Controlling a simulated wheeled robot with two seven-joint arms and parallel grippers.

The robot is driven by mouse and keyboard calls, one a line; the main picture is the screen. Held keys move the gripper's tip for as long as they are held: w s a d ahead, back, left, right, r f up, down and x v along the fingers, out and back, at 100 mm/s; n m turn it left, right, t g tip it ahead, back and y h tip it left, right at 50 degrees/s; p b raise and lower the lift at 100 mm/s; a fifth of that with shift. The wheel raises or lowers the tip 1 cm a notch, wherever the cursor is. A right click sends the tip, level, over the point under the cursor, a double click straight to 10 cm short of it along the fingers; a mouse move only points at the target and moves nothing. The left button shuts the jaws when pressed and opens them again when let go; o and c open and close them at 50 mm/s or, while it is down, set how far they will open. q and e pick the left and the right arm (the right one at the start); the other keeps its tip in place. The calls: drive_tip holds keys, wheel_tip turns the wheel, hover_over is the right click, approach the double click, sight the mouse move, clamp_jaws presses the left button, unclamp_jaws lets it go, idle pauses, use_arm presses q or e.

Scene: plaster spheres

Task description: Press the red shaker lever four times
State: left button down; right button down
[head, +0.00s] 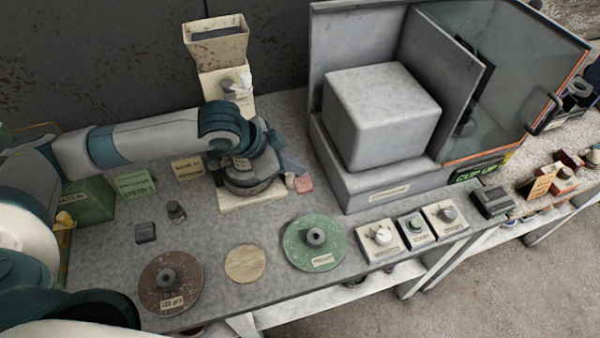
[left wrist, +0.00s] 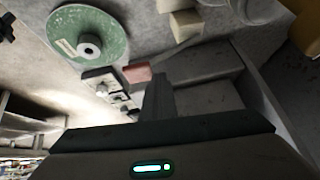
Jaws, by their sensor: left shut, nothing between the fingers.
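The shaker is a cream stand with a hopper on top (head: 216,42), at the back of the table. Its red lever (head: 304,184) is a small pinkish-red block low at the right of the stand's base. The lever also shows in the left wrist view (left wrist: 137,73), just beyond my finger tips. My left arm reaches across the stand and hides much of its middle. My left gripper (head: 291,165) is shut and empty, pointing right, just above and behind the lever; it also shows in the left wrist view (left wrist: 158,98). I cannot tell whether it touches the lever. My right gripper is not in view.
A grey cabinet with a rounded block (head: 380,112) and glass door stands right of the lever. A green disc (head: 314,243), a brown disc (head: 171,283) and a round tan pad (head: 245,264) lie in front. Small knob boxes (head: 381,238) line the front edge.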

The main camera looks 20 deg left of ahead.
use_arm(q)
drive_tip(key=shift+s+d+f, duration=0.2)
drive_tip(key=shift+s+f, duration=0.05)
drive_tip(key=shift+f, duration=0.45)
drive_tip(key=shift+s+d+f, duration=0.15)
drive_tip(key=shift+s+f, duration=0.1)
drive_tip(key=shift+f, duration=0.4)
idle(1.9)
drive_tip(key=shift+r, duration=0.1)
drive_tip(key=r+p, duration=0.1)
drive_tip(key=w+r+p, duration=0.1)
drive_tip(key=p, duration=0.1)
drive_tip(key=a+r+p, duration=0.1)
drive_tip(key=r, duration=0.1)
drive_tip(key=shift+w+r+p, duration=0.1)
drive_tip(key=shift+w+p, duration=0.05)
drive_tip(key=shift+p, duration=0.15)
idle(0.3)
drive_tip(key=shift+w, duration=0.1)
drive_tip(key=shift+w+a+r+p, duration=0.2)
drive_tip(key=shift+w+r+p, duration=0.1)
drive_tip(key=shift+r+p, duration=0.5)
drive_tip(key=shift+w+a+r+p, duration=0.2)
drive_tip(key=shift+w+r+p, duration=0.05)
drive_tip(key=shift+r+p, duration=0.55)
drive_tip(key=shift+w+a+r+p, duration=0.2)
drive_tip(key=shift+w+r+p, duration=0.1)
drive_tip(key=shift+r+p, duration=0.45)
drive_tip(key=shift+f, duration=0.15)
